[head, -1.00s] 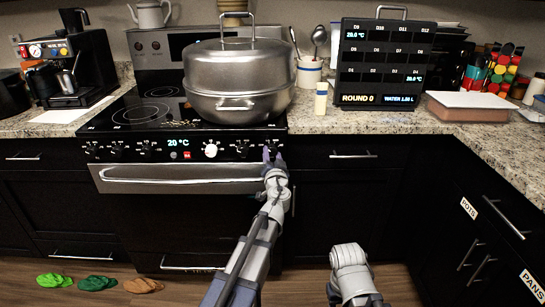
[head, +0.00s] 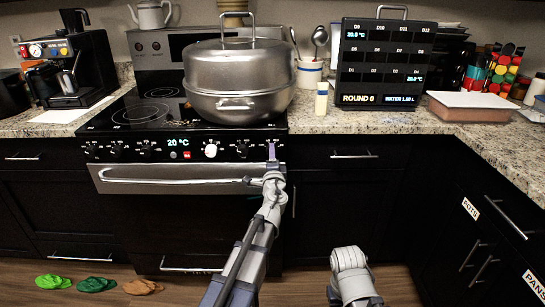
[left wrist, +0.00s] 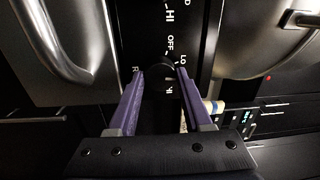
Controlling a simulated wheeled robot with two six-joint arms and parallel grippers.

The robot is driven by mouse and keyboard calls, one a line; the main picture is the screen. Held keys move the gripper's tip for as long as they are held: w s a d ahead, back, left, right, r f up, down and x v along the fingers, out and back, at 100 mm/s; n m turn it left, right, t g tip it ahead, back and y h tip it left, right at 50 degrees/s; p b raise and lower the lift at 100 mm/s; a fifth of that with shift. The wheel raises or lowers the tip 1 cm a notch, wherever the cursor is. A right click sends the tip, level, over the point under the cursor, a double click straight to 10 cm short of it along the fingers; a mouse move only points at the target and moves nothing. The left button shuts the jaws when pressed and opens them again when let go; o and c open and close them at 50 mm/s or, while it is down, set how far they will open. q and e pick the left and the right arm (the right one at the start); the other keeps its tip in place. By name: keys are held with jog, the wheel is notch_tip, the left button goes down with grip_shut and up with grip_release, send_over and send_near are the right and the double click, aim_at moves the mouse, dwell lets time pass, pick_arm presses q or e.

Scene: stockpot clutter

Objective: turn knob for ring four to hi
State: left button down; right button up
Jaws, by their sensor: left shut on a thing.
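The stove's control panel (head: 192,149) has a row of black knobs and one white knob (head: 211,150). My left gripper (head: 272,150) is at the panel's right end and covers the knob there in the head view. In the left wrist view, the purple fingers of my left gripper (left wrist: 159,74) are shut on a round black knob (left wrist: 160,79). OFF, LO and HI marks show around that knob; its pointer is too dark to read. My right arm is low at the bottom of the head view, and its gripper does not show.
A large lidded steel stockpot (head: 238,88) stands on the right of the cooktop. The oven handle (head: 175,180) runs just below the panel. A display board (head: 385,62) stands on the counter (head: 345,121) to the right.

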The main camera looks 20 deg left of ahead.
pick_arm(q)
jog(key=m+h, duration=0.1)
jog(key=m, duration=1.1)
jog(key=shift+a+m, duration=0.1)
jog(key=shift+m, duration=0.2)
dwell(0.4)
jog(key=shift+c, duration=1.6)
grip_release()
jog(key=shift+s, duration=0.1)
jog(key=v, duration=0.7)
jog(key=shift+s, duration=0.35)
